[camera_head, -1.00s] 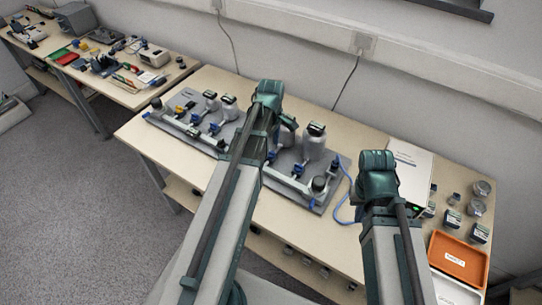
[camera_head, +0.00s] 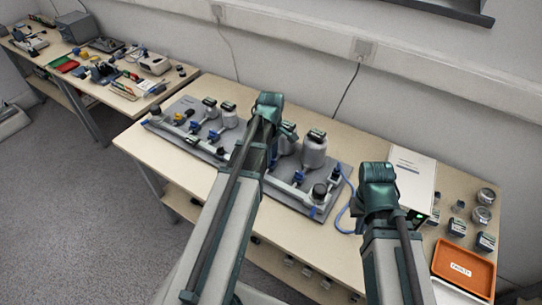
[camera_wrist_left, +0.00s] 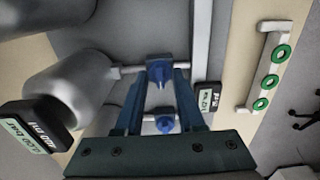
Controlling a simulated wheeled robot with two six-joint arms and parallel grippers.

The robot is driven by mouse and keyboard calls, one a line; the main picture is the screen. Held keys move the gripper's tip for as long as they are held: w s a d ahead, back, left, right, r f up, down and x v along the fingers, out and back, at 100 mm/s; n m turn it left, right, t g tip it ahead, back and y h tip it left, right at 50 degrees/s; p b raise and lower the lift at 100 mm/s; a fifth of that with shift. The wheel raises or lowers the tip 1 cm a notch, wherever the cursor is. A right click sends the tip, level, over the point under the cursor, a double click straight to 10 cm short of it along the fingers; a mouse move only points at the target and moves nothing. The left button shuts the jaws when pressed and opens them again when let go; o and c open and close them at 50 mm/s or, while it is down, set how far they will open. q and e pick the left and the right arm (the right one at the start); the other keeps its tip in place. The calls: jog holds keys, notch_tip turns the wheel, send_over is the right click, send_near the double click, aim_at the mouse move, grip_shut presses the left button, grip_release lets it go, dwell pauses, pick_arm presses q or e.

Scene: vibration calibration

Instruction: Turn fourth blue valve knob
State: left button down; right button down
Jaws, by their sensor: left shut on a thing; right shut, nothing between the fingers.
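In the left wrist view, my left gripper (camera_wrist_left: 162,82) is shut on a blue valve knob (camera_wrist_left: 159,68), with a fingertip on each side of it. The knob sits on a thin pipe between a grey bottle (camera_wrist_left: 72,90) and a pale rail (camera_wrist_left: 200,40). A second blue knob (camera_wrist_left: 165,124) shows between the fingers, nearer the palm. In the head view, several blue knobs (camera_head: 213,135) sit along the grey board (camera_head: 222,152); my left arm covers its middle and hides the gripped knob. My right gripper is hidden behind its own arm.
Bottles with dark caps (camera_head: 315,148) stand on the board. A blue hose (camera_head: 345,208) runs from its right end towards a white box (camera_head: 412,178). Jars (camera_head: 483,205) and an orange tray (camera_head: 462,266) fill the table's right end. The wooden front strip (camera_head: 200,182) is mostly clear.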

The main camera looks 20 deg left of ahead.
pick_arm(q)
jog(key=m, duration=1.3)
jog(key=shift+m, duration=2.6)
jog(key=c, duration=0.5)
grip_release()
